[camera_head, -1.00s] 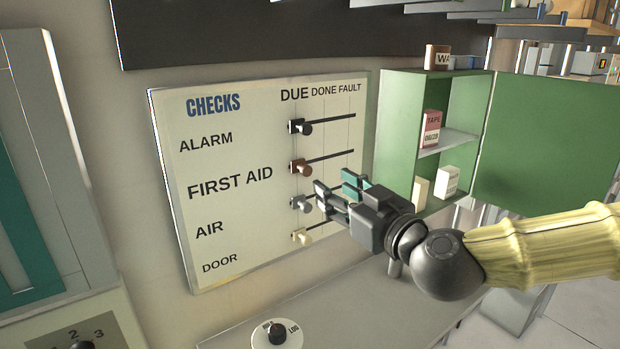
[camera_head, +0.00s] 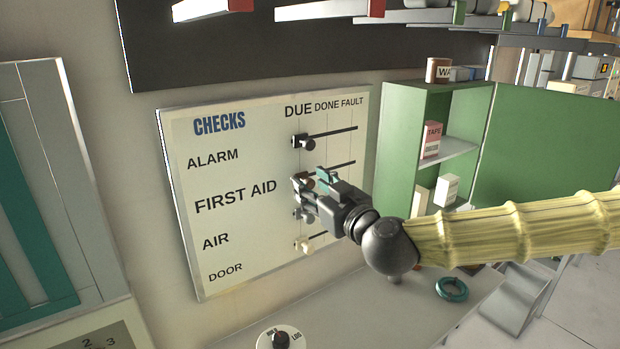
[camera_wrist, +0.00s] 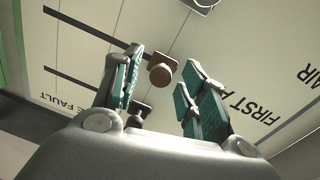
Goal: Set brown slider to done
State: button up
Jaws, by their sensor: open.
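The CHECKS board (camera_head: 185,240) has columns DUE, DONE and FAULT. The brown slider (camera_head: 305,181) sits at the DUE end of the FIRST AID track, partly hidden by my gripper (camera_head: 310,185). In the wrist view the brown slider's round knob (camera_wrist: 161,74) shows between the tips of my open gripper (camera_wrist: 160,80), with gaps visible on both sides. I cannot tell how far the fingertips are from the board.
The black slider (camera_head: 304,142) is above, and the grey slider (camera_head: 303,214) and cream slider (camera_head: 306,247) are below, all near DUE. An open green cabinet (camera_head: 398,145) stands right of the board. A grey counter (camera_head: 370,310) lies below, holding a teal ring (camera_head: 452,289).

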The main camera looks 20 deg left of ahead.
jog(key=shift+w+a, duration=0.45)
jog(key=shift+a, duration=0.05)
jog(key=shift+c, duration=0.3)
grip_shut()
